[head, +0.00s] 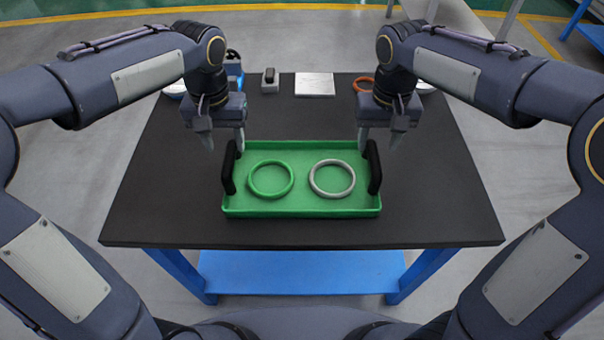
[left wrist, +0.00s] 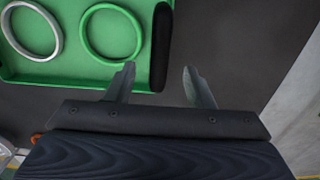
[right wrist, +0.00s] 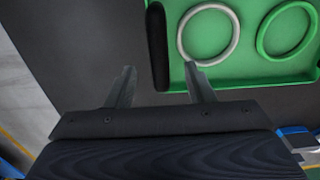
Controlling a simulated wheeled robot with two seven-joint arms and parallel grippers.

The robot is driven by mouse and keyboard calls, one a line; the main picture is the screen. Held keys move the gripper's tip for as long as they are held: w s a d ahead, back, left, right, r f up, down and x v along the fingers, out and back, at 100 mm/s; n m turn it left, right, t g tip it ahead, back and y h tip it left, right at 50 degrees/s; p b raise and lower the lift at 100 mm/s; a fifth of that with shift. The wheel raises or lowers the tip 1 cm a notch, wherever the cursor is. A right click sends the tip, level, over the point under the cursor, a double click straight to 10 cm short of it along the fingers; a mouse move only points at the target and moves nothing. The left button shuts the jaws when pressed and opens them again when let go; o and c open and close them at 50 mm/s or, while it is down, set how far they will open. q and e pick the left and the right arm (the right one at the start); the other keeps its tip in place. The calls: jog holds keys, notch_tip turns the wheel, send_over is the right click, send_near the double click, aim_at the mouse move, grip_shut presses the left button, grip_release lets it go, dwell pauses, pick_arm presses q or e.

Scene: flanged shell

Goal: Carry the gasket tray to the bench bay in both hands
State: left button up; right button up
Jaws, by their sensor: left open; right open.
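The green gasket tray (head: 300,209) lies flat on the dark table top. A green ring (head: 270,194) and a light grey ring (head: 332,192) lie in it side by side. It has a black left handle (head: 228,168) and a black right handle (head: 374,167). My left gripper (head: 224,145) is open and empty above the left handle's far end; that handle also shows in the left wrist view (left wrist: 160,45). My right gripper (head: 378,145) is open and empty near the right handle's far end; that handle shows in the right wrist view (right wrist: 157,45).
Behind the tray on the table (head: 420,215) are a silver plate (head: 314,84), a small dark-topped block (head: 269,82), an orange ring (head: 363,84) and a blue item (head: 234,70) partly behind my left arm. The table is clear on both sides of the tray.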

aim_at(229, 155)
pick_arm(q)
jog(key=shift+f, duration=3.95)
pick_arm(e)
jog(key=shift+f, duration=3.95)
pick_arm(q)
grip_shut()
pick_arm(e)
grip_shut()
pick_arm(q)
jog(key=shift+r, duration=0.1)
pick_arm(e)
jog(key=shift+r, duration=0.1)
